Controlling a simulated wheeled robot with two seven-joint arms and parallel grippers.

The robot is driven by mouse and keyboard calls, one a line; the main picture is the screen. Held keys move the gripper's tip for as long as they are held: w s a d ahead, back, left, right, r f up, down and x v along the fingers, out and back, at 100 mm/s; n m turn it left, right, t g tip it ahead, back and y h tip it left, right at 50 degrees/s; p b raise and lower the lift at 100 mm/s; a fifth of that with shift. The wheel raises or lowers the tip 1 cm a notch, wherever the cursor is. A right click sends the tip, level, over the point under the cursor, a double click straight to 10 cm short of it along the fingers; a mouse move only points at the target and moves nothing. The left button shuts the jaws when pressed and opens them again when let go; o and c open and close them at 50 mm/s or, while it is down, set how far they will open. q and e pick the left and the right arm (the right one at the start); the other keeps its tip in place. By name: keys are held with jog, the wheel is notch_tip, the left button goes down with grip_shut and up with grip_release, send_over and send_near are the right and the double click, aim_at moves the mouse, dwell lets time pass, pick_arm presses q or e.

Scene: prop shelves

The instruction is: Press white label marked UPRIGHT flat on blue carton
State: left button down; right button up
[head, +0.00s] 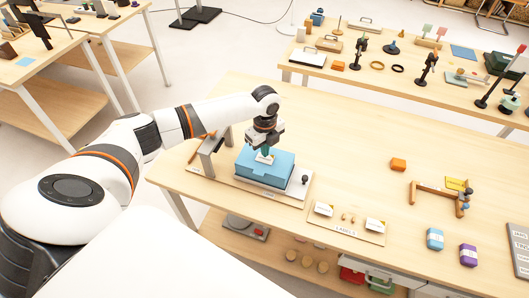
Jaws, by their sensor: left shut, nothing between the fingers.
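The blue carton (270,174) sits on a board on the wooden table, just right of a grey bracket. A small white label (260,158) shows on the carton's top; its marking is too small to read, and I cannot tell whether it lies fully flat. My left gripper (266,152) points down over the carton's top, shut and empty, with its fingertips at the label. I cannot tell whether they touch it. The fingers hide part of the label. My right gripper is out of view.
The grey bracket (209,157) stands close left of the carton, and a dark knob (305,179) at its right. A tray marked LABELS (346,227) lies in front. An orange block (398,165) and a wooden frame (434,197) are farther right. The table behind the carton is clear.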

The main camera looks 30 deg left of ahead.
pick_arm(q)
jog(key=shift+f+b, duration=0.4)
jog(key=shift+f, duration=0.4)
dwell(0.4)
jog(key=shift+s+f, duration=0.1)
jog(key=shift+f, duration=0.05)
dwell(1.2)
jog(key=shift+p, duration=0.3)
notch_tip(320, 180, up, 5)
jog(key=p, duration=0.4)
jog(key=shift+p, duration=0.4)
jog(key=shift+f, duration=0.1)
